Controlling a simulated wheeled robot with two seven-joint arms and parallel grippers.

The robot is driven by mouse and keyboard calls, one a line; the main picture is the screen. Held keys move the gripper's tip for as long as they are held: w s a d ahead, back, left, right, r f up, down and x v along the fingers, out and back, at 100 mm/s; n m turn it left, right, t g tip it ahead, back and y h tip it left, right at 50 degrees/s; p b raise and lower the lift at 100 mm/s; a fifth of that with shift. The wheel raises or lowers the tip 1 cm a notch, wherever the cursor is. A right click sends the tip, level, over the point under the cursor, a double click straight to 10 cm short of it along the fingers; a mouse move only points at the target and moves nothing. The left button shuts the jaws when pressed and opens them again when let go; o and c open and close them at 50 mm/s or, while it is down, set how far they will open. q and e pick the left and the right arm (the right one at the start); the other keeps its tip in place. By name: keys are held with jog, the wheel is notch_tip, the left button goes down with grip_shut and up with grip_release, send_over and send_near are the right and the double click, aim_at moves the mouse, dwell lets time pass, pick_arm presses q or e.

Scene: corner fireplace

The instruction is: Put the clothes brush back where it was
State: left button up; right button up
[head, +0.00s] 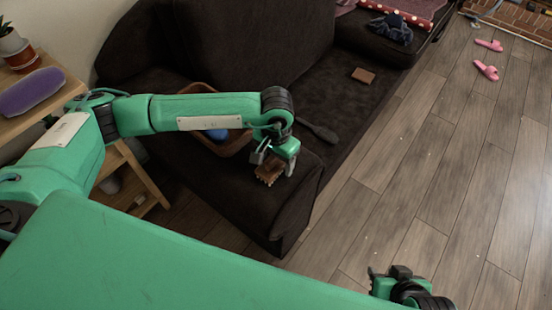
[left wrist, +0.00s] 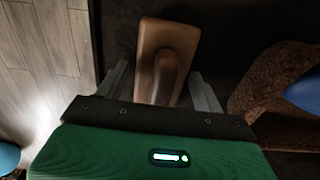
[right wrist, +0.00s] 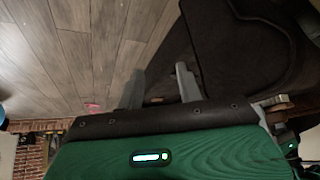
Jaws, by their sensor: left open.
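The clothes brush appears to be the brown wooden piece (head: 268,172) at the front end of the dark sofa. The left wrist view shows its flat back and rounded grip (left wrist: 168,50). My left gripper (head: 274,161) is open above it, and the brush lies between the two fingers in the left wrist view, with a gap on each side. Part of the brush is hidden by the gripper in the head view. My right gripper (right wrist: 158,85) is open and empty, out over the floor; it also shows at the bottom right of the head view (head: 388,275).
A brown basket (head: 236,146) with a blue thing (head: 216,134) stands beside the left forearm. A dark paddle-shaped thing (head: 318,130) and a brown block (head: 363,75) lie on the sofa (head: 330,95).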

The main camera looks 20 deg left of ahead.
pick_arm(q)
jog(key=shift+r, duration=0.15)
notch_tip(320, 180, up, 11)
jog(key=shift+r+p, duration=0.1)
jog(key=shift+p, duration=0.2)
jog(key=shift+r, duration=0.35)
pick_arm(e)
jog(key=shift+s+d+r+g+h, duration=0.2)
jog(key=shift+s+d+g, duration=0.1)
jog(key=shift+d, duration=0.2)
jog(key=shift+s+d+r+g+h, duration=0.15)
jog(key=shift+s+d+g, duration=0.15)
jog(key=shift+d, duration=0.15)
jog(key=shift+a, duration=0.1)
